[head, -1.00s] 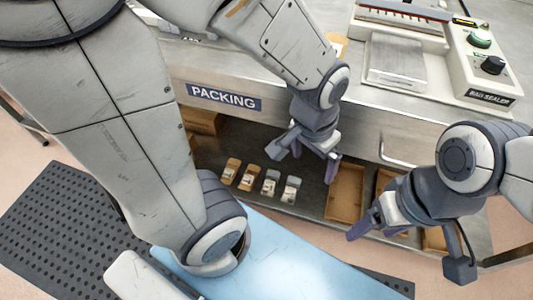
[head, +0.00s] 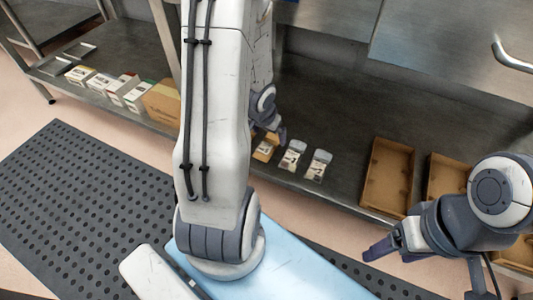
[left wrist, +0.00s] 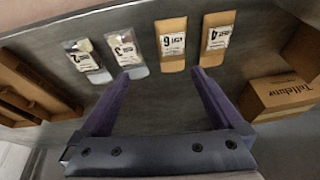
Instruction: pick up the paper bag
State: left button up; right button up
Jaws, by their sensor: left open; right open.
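Two brown paper bags lie flat on the lower shelf: one labelled 6 (left wrist: 171,46) and one labelled 4 (left wrist: 215,40) in the left wrist view. Two clear-looking pouches, labelled 3 (left wrist: 125,52) and 2 (left wrist: 87,61), lie beside them. In the head view one brown bag (head: 265,147) shows; the other is hidden behind my left arm. My left gripper (left wrist: 161,73) is open and empty, its fingers pointing toward the bags, with bag 6 between their lines. In the head view it is partly hidden (head: 271,128). My right gripper (head: 385,249) is open and empty, away from the bags.
A brown carton (left wrist: 284,95) stands on the shelf near bag 4; it shows in the head view too (head: 162,102), with several small boxes (head: 103,83) left of it. Open brown trays (head: 387,177) stand right of the pouches. The shelf behind the pouches is clear.

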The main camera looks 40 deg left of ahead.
pick_arm(q)
notch_tip(320, 180, down, 3)
jog(key=a, duration=0.3)
jog(key=b, duration=0.4)
send_over(265, 148)
jog(key=s, duration=0.2)
jog(key=shift+n, duration=0.3)
jog(key=f, duration=0.4)
jog(key=shift+d+f, duration=0.25)
jog(key=shift+d, duration=0.15)
jog(key=b+x, duration=0.4)
jog(key=x, duration=0.1)
jog(key=shift+w+a+f, duration=0.1)
jog(key=shift+f, duration=0.05)
jog(key=c, duration=1.3)
